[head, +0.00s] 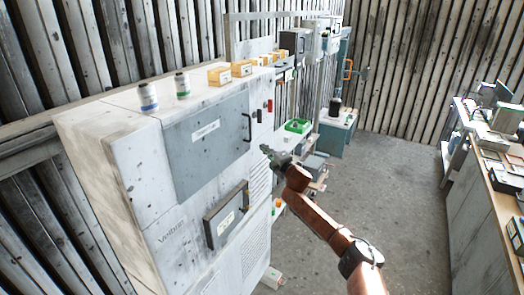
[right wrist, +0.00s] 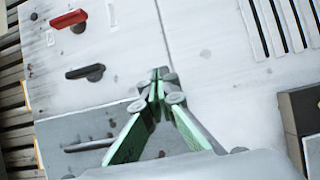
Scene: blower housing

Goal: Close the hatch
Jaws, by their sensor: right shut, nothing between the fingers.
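The white blower housing (head: 130,150) stands at the left of the head view. Its front carries a large grey panel (head: 190,160) with a black handle (head: 247,128); it looks about flush. Below is a smaller grey panel (head: 212,230) with a label and a dark handle, standing out from the front. I cannot tell which is the hatch, nor how far either is open. My right gripper (head: 266,151) is shut and empty in front of the housing's right part. Its green fingers also show in the right wrist view (right wrist: 158,80). My left gripper is not in view.
A red switch (right wrist: 68,18) and a black one (right wrist: 85,72) sit on the housing front, near vent slots (right wrist: 285,28). Bottles (head: 148,97) and yellow boxes (head: 220,76) stand on top. A bench (head: 480,190) is at the right.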

